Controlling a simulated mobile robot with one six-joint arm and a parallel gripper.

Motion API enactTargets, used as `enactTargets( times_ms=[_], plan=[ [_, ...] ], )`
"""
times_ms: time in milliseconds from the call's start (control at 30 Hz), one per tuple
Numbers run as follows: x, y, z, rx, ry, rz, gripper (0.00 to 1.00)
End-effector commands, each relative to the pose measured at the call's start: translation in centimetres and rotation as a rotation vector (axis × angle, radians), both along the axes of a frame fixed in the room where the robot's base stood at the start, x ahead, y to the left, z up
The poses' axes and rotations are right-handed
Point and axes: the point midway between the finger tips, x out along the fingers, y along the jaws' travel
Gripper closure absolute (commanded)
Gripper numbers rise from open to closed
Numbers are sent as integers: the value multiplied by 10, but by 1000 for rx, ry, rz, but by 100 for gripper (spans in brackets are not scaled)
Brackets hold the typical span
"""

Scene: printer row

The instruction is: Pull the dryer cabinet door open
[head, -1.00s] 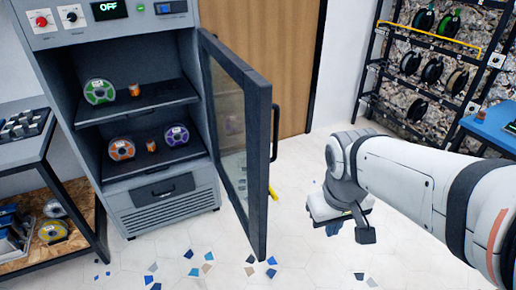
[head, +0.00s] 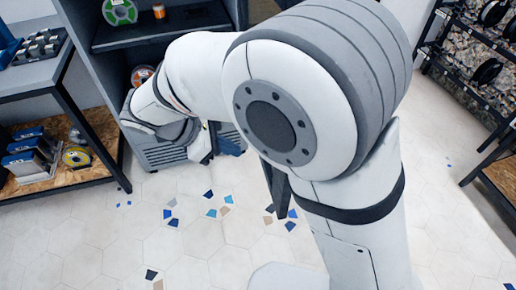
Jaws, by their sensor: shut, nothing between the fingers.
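The grey dryer cabinet (head: 165,156) stands at the back left, its front open and its dark shelves showing. The dryer door (head: 281,195) stands swung out from it. Only a dark lower part of the door shows below my arm; its handle and glass are hidden. My gripper (head: 222,141) is in front of the lower cabinet, to the left of the visible door part. It is shut and empty, small and partly hidden in the picture. Whether it touches the door cannot be told.
A green spool (head: 119,11) and an orange spool (head: 142,75) sit in the cabinet. A black-framed bench (head: 95,130) with bins stands at the left. A spool rack (head: 470,70) stands at the right. The tiled floor in front is clear.

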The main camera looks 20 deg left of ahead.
Motion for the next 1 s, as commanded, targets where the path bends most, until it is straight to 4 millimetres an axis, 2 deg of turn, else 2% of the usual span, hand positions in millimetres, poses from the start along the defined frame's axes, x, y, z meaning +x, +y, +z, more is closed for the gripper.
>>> enactTargets(
  times_ms=[500,733,1000],
  plan=[
    [31,-62,-70,1,1,2,100],
    [45,-87,-67,3,1,4,100],
    [47,-92,-66,3,1,6,100]
  ],
)
